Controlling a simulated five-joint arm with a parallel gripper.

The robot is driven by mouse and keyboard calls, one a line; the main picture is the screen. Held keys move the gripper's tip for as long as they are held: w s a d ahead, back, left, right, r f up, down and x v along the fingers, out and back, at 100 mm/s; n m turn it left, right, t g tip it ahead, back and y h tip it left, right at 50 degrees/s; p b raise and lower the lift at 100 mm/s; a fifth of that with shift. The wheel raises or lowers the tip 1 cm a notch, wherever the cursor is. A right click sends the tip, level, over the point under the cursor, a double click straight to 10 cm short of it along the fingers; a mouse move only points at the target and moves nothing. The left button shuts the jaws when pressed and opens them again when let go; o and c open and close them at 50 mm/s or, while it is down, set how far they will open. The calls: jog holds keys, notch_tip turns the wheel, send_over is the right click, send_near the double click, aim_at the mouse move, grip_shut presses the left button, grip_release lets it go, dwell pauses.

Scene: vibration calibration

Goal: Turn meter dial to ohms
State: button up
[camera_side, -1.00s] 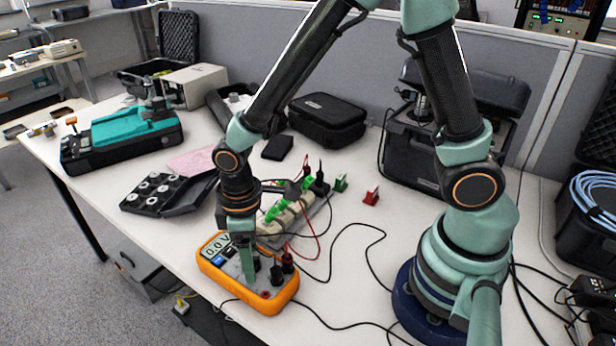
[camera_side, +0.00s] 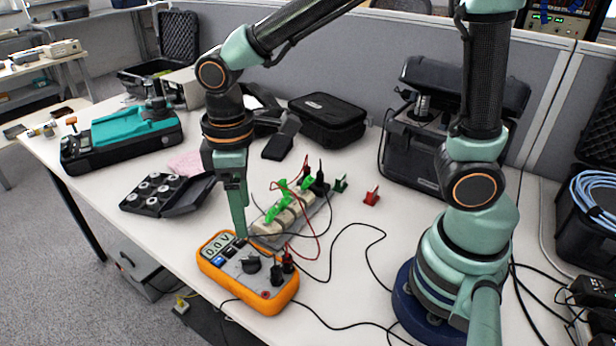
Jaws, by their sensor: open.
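The orange meter (camera_side: 247,273) lies face up near the front edge of the table. Its display (camera_side: 216,246) reads 0.0 V. The dark dial (camera_side: 250,265) sits in the middle of its grey face; its markings are too small to read. My gripper (camera_side: 240,232) points down over the back edge of the meter, behind the dial and apart from it. It is open and holds nothing; its two fingers overlap in this view.
Dark plugs (camera_side: 288,262) with leads stand at the meter's right end. A power strip (camera_side: 290,218) with green clips lies just behind it. A black case of round parts (camera_side: 153,193) is at left. Loose black cable crosses the table at right.

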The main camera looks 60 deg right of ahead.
aim_at(254, 258)
jog(key=shift+r, duration=0.3)
jog(key=f, duration=1.2)
jog(key=shift+s+d, duration=0.2)
jog(key=shift+s, duration=0.05)
grip_shut()
